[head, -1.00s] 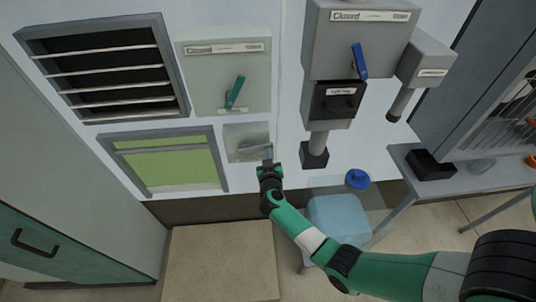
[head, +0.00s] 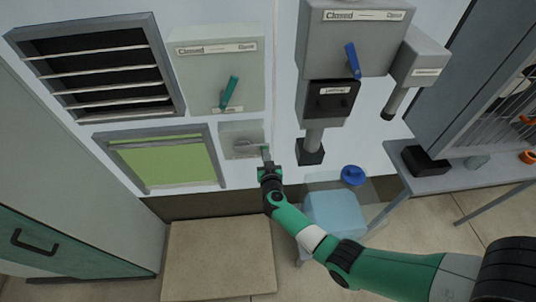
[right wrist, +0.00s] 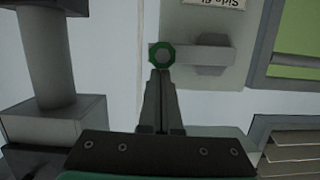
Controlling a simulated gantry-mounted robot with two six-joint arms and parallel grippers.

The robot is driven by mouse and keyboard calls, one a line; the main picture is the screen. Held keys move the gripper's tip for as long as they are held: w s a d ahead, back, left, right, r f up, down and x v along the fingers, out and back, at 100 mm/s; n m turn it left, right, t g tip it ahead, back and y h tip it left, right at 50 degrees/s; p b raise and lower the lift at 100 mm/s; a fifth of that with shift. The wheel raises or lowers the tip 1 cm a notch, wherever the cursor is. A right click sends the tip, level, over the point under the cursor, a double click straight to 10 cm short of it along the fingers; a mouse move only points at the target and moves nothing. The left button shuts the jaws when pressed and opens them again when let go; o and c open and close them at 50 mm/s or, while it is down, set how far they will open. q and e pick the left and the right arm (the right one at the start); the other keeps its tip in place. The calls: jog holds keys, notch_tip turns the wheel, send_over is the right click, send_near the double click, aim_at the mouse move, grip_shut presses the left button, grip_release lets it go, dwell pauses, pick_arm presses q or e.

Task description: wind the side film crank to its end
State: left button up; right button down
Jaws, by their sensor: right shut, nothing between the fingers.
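The side film crank is on a small pale grey plate (head: 233,133) on the wall, right of the green film window (head: 172,163). In the right wrist view its grey arm (right wrist: 192,55) runs sideways to a green octagonal knob (right wrist: 161,55) at its left end. My right gripper (head: 266,161) is at the plate's lower right corner. Its fingers (right wrist: 160,82) are shut and empty, with tips at the knob's lower edge in the right wrist view. I cannot tell whether they touch it. My left gripper is not in view.
Above the crank is a grey box (head: 195,75) with a teal lever (head: 229,92). To the right are a box with a blue lever (head: 353,60) and a pipe (head: 314,137). A blue container (head: 335,213) stands low beside my right arm. A louvred vent (head: 95,68) is at upper left.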

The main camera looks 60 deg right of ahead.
notch_tip(320, 180, up, 6)
jog(key=f+p, duration=0.1)
jog(key=p, duration=0.6)
jog(key=f+p+v, duration=0.1)
jog(key=p+v, duration=0.2)
jog(key=v, duration=0.6)
jog(key=shift+s+a, duration=0.2)
jog(key=shift+a, duration=0.25)
jog(key=shift+w+r, duration=0.1)
jog(key=shift+r, duration=0.05)
